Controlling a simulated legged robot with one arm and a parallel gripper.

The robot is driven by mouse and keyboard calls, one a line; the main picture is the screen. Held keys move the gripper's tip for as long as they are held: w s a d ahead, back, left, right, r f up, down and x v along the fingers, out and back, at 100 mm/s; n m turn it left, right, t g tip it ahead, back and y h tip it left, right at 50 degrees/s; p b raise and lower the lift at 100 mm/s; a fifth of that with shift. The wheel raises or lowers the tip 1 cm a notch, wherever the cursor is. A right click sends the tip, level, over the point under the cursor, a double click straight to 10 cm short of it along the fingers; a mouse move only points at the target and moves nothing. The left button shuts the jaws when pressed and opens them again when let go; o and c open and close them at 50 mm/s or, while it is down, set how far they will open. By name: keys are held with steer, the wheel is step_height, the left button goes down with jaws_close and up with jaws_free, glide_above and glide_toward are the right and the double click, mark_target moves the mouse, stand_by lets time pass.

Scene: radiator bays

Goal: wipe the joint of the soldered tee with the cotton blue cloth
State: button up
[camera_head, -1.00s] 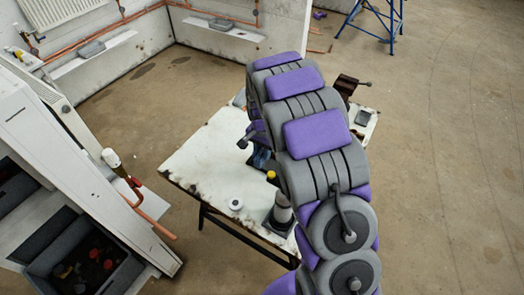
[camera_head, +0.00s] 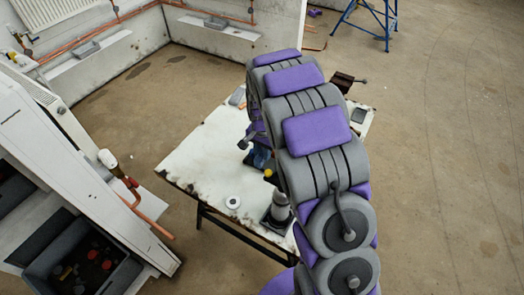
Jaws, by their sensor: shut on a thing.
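My gripper (camera_head: 251,142) is low over the worktable (camera_head: 205,150), mostly hidden behind my grey and purple arm. A dark blue cloth (camera_head: 261,159) shows just below it, and the gripper appears shut on this cloth. Whether the cloth touches the tabletop cannot be told. I cannot pick out the soldered tee for certain. Copper pipe (camera_head: 150,221) with a white-topped valve (camera_head: 108,160) stands at the left, beside the white panelled unit, well apart from my gripper.
On the table are a white roll (camera_head: 233,202), a grey cone-shaped thing (camera_head: 280,207), a vise (camera_head: 343,82) and a dark flat thing (camera_head: 359,115). An open bin (camera_head: 80,265) is at lower left. Radiator bays line the back.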

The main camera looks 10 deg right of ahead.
steer(key=shift+w+a, duration=0.2)
steer(key=shift+w+a, duration=0.3)
steer(key=shift+p, duration=0.6)
stand_by(1.0)
steer(key=shift+s+d, duration=0.25)
stand_by(0.6)
steer(key=shift+s+a, duration=0.1)
steer(key=shift+s+a, duration=0.8)
steer(key=shift+r+p, duration=0.1)
steer(key=shift+p, duration=0.2)
